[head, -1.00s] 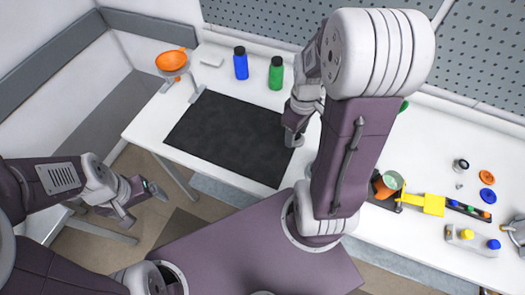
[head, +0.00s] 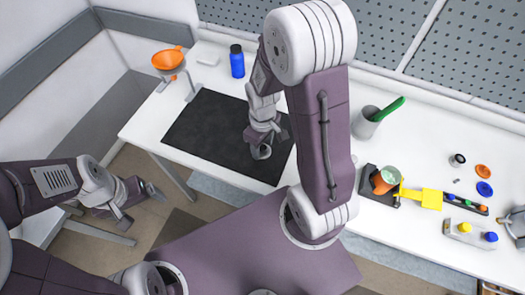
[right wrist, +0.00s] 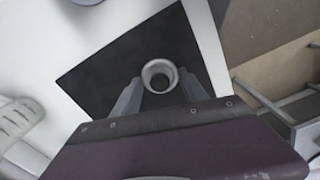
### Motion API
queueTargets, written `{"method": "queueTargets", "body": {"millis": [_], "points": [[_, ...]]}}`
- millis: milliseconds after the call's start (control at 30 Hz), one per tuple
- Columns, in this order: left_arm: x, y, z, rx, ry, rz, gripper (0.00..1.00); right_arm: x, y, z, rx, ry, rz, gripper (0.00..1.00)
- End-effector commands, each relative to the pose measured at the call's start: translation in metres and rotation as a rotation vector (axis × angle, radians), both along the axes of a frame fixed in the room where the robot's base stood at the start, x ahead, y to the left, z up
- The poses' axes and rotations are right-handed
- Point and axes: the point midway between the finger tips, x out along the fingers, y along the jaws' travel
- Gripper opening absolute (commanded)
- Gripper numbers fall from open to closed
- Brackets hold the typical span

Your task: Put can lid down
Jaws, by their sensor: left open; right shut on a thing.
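A small round grey piece with a raised rim, which I take for the can lid (right wrist: 147,68), sits between the fingertips of my right gripper (right wrist: 160,88). My right gripper also shows in the head view (head: 262,143), shut on the lid over the right part of the black mat (head: 215,130). I cannot tell its exact height above the mat. My left gripper (head: 141,206) is open and empty, off the table's front left side.
An orange funnel (head: 167,60) on a stand and a blue bottle (head: 237,62) are at the back left. A grey cup (head: 366,123) with a green handle, an orange can (head: 384,181) and a yellow piece (head: 431,199) are at the right. The mat's left part is clear.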

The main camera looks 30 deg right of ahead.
Motion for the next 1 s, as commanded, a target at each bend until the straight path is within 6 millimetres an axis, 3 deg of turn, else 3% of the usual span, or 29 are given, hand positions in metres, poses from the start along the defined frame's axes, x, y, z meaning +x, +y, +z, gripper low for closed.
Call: {"method": "queueTargets", "body": {"millis": [233, 633, 667, 700, 1000], "points": [[0.000, 0.000, -0.002, 0.000, 0.000, 0.000, 0.89, -0.001, 0.000, -0.037, 0.001, 0.004, 0.000, 0.13], [0.000, 0.000, -0.005, 0.000, 0.000, 0.000, 0.89, 0.000, -0.001, -0.044, 0.000, 0.000, 0.000, 0.13], [0.000, 0.000, -0.004, 0.000, 0.000, 0.000, 0.89, 0.000, -0.001, -0.043, 0.000, -0.001, 0.000, 0.59], [0.000, 0.000, -0.004, 0.000, 0.000, 0.000, 0.89, 0.000, -0.001, -0.042, 0.000, -0.001, 0.000, 0.70], [0.000, 0.000, -0.003, 0.000, 0.000, 0.000, 0.89, 0.000, -0.001, -0.042, 0.000, -0.001, 0.000, 0.72]]}}
